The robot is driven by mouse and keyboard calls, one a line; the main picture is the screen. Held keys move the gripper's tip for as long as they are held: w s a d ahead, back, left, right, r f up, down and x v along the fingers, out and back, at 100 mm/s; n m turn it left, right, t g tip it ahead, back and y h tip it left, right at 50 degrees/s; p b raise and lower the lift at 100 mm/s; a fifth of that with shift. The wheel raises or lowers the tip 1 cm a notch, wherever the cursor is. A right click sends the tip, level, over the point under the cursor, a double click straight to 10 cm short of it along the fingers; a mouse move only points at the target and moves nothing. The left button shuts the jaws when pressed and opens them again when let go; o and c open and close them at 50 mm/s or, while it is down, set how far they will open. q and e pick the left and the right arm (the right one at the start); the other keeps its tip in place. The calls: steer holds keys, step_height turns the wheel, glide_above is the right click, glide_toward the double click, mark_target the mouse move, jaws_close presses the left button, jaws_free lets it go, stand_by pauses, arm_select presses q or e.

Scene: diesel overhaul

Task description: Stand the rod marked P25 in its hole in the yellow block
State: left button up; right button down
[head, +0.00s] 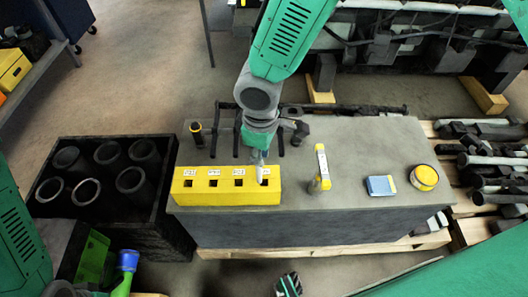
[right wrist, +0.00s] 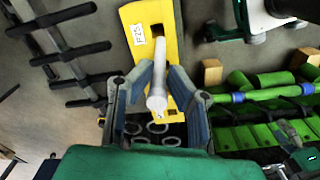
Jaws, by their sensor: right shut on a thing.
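The yellow block (head: 226,199) lies along the front left of the grey bench top, with a row of labelled square holes. My right gripper (head: 258,150) is over the block's right end, pointing down. It is shut on a pale rod (right wrist: 157,88). In the head view the rod (head: 260,168) shows as a short pale piece close to the rightmost hole; I cannot tell whether its tip is in the hole. In the right wrist view the yellow block (right wrist: 172,55) is behind the rod, with a label that seems to read P25.
A black crate (head: 160,215) with several dark cylinders stands left of the bench. On the bench are dark rods behind the block, a yellow-marked upright tool (head: 321,168), a blue box (head: 381,186) and a yellow round tin (head: 425,177).

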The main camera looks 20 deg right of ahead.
steer(key=shift+a+r+p, duration=0.45)
steer(key=shift+a+r, duration=0.05)
steer(key=shift+r, duration=0.55)
steer(key=shift+d+r+p, duration=0.15)
steer(key=shift+r+p, duration=0.55)
steer(key=shift+p, duration=0.25)
arm_select(q)
steer(key=shift+a+r+b, duration=0.1)
steer(key=shift+a+b, duration=0.3)
steer(key=shift+b, duration=1.05)
arm_select(e)
steer(key=s+d+r+m, duration=0.2)
steer(key=s+d+m, duration=0.1)
steer(key=d+m, duration=0.7)
steer(key=shift+s+d+r, duration=0.15)
steer(key=shift+s+d, duration=0.15)
steer(key=shift+d, duration=0.6)
